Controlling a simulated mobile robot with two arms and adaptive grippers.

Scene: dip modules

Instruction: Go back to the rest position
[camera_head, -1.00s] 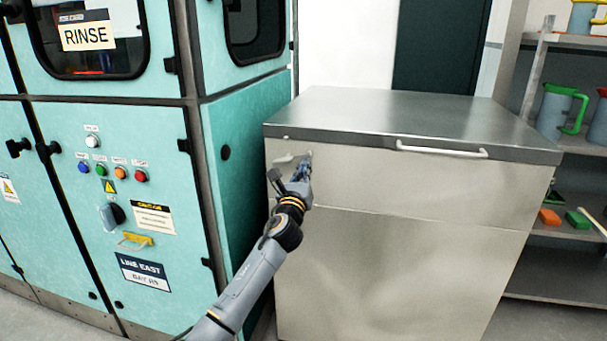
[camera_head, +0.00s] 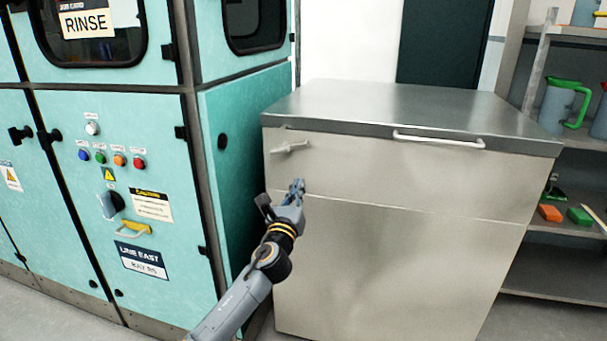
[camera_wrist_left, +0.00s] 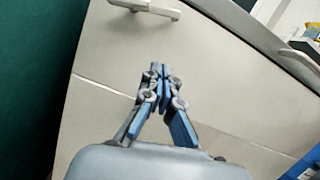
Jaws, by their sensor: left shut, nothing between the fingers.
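My left gripper (camera_head: 297,187) is shut and empty in the head view. It is in front of the steel chest's front face, below and apart from a small lever handle (camera_head: 290,147) at the chest's upper left. In the left wrist view the gripper's fingertips (camera_wrist_left: 158,70) are together with nothing between them, and the lever handle (camera_wrist_left: 146,8) shows at the top. My right gripper is not in either view.
The steel chest (camera_head: 400,250) has a closed lid with a white bar handle (camera_head: 438,139). A teal rinse cabinet (camera_head: 60,200) with buttons and a rotary switch stands close on the left. A shelf (camera_head: 560,228) with jugs and brushes is on the right.

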